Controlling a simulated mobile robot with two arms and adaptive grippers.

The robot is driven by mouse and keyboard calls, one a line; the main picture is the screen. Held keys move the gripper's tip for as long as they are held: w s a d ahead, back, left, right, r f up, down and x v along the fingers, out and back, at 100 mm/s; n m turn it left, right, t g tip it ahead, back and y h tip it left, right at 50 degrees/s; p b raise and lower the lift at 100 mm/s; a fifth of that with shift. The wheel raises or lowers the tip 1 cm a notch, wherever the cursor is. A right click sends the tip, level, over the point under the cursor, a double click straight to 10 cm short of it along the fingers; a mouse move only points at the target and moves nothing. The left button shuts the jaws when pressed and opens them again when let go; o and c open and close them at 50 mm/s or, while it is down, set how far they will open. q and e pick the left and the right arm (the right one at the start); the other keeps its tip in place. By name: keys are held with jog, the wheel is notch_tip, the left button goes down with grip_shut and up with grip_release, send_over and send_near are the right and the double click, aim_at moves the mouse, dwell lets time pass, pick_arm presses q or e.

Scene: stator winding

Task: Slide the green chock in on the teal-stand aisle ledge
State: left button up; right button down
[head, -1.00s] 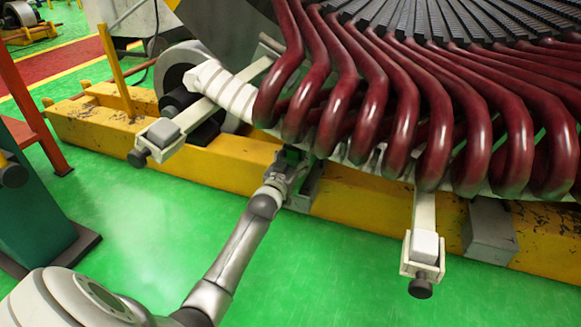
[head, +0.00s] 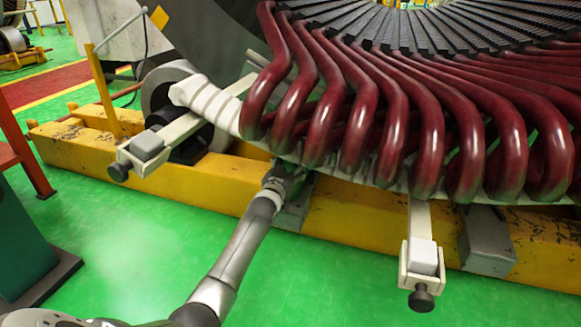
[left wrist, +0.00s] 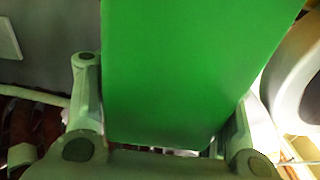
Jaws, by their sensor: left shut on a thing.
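The green chock (left wrist: 185,75) fills the middle of the left wrist view between my left gripper's fingers (left wrist: 170,125). My left gripper is shut on it. In the head view my left gripper (head: 284,178) is under the front edge of the dark red coil ends, at the yellow beam and just above a grey block (head: 293,212). The chock is mostly hidden there by the gripper and coils. I cannot tell whether it touches a ledge. A teal stand (head: 22,245) is at the left edge. My right gripper is not in view.
The red coil ends (head: 365,125) overhang the yellow beam (head: 215,180). Two pale clamp arms with black knobs stick out, one at left (head: 147,148) and one at right (head: 422,258). Another grey block (head: 487,240) is at right. The green floor (head: 120,250) in front is clear.

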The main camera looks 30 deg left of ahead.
pick_arm(q)
jog(key=shift+f, duration=0.1)
dwell(0.5)
jog(key=shift+w, duration=0.1)
jog(key=shift+w+f+b, duration=0.1)
jog(key=shift+w+b, duration=0.2)
jog(key=shift+b, duration=0.15)
jog(key=shift+b+x, duration=2.1)
jog(key=shift+x, duration=0.25)
jog(key=shift+b+x, duration=0.6)
jog(key=shift+x, duration=0.8)
jog(key=shift+w+a, duration=0.1)
jog(key=shift+w, duration=0.45)
jog(key=o, duration=1.2)
jog(key=shift+o, duration=0.2)
